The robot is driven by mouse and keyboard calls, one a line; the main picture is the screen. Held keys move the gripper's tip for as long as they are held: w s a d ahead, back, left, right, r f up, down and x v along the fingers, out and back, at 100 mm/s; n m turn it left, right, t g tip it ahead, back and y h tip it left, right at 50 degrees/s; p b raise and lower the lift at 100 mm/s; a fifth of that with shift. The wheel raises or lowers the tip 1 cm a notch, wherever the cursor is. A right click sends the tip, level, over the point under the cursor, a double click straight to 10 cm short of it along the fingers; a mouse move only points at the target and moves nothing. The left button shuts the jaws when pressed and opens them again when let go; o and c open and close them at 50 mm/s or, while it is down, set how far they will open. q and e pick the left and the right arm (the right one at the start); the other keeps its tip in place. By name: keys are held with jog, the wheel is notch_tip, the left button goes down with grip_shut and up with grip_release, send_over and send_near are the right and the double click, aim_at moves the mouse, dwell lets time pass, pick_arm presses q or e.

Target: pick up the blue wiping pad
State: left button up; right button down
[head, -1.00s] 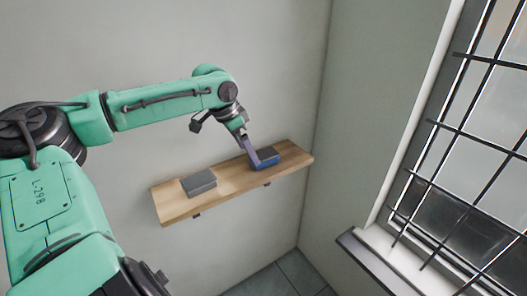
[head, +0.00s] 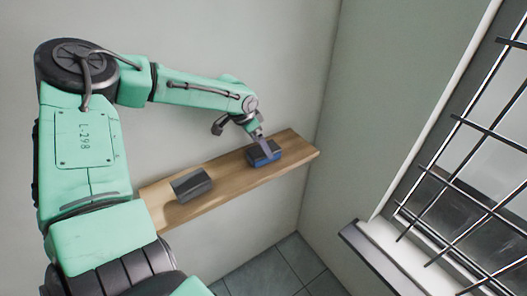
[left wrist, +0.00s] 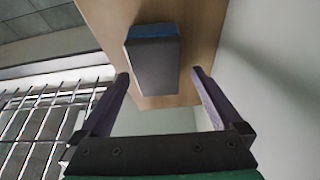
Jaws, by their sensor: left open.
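The blue wiping pad (head: 257,157) sits on a wooden wall shelf (head: 226,181), toward its right end. It has a blue layer and a dark grey layer. In the left wrist view the pad (left wrist: 153,62) shows a dark grey face and a blue far edge, between and just beyond my fingertips. My left gripper (head: 266,150) reaches down over the pad and partly hides it in the head view. Its two fingers (left wrist: 160,76) are spread apart, with a gap on each side of the pad. My right gripper is not in view.
A dark grey block (head: 191,184) lies on the shelf left of the pad. The wall is close behind the shelf. A barred window (head: 470,170) with a sill (head: 385,255) is at the right. Tiled floor (head: 275,270) lies below.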

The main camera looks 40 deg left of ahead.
pick_arm(q)
jog(key=shift+w+d+f, duration=0.2)
jog(key=shift+d+f, duration=0.05)
jog(key=shift+f, duration=0.35)
jog(key=shift+w+d+f, duration=0.15)
jog(key=shift+d+f, duration=0.1)
jog(key=shift+f, duration=0.35)
jog(key=shift+w+a+f, duration=0.1)
jog(key=shift+a, duration=0.05)
jog(key=shift+f, duration=0.1)
jog(key=shift+f, duration=0.15)
jog(key=c, duration=1.3)
